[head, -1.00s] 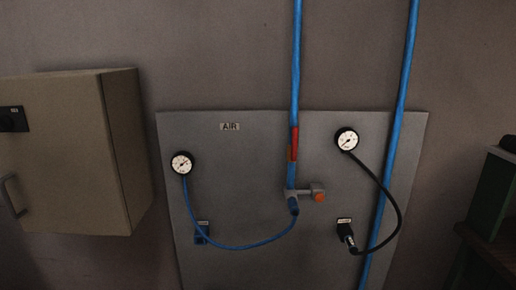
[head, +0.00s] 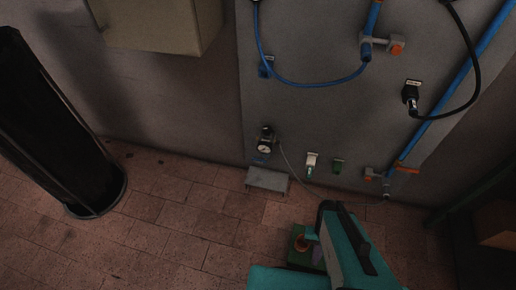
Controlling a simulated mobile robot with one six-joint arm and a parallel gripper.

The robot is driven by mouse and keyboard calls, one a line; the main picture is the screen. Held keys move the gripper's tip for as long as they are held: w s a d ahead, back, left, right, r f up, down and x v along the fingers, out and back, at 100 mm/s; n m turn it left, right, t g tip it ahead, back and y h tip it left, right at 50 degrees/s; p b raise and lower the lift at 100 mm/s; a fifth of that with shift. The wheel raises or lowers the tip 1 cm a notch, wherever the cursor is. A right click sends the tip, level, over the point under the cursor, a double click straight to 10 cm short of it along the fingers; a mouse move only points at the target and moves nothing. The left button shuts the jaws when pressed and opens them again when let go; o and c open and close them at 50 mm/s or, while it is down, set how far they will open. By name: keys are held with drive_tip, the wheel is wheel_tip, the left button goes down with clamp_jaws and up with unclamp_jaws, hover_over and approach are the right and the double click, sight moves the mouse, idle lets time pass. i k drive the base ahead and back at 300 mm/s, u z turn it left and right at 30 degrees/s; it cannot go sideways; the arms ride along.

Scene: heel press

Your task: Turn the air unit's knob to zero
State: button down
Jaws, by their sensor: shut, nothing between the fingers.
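The air unit (head: 266,141) is a small dark fitting low on the grey panel, with a round white-faced gauge on its front. A dark part at its top may be the knob, but it is too small to read any setting. Teal and dark parts of my arm (head: 345,245) rise from the bottom edge, right of and nearer than the air unit. My gripper's fingertips cannot be made out in this view.
A grey metal step or bracket (head: 267,180) stands below the air unit. A thin hose runs right from it. White and green fittings (head: 311,160) sit to its right. A tall black cylinder (head: 55,125) stands at left. The tiled floor (head: 170,225) between is open.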

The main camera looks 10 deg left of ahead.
sight(267, 130)
drive_tip(key=u, duration=0.15)
drive_tip(key=k, duration=1.55)
drive_tip(key=z, duration=0.35)
drive_tip(key=i, duration=1)
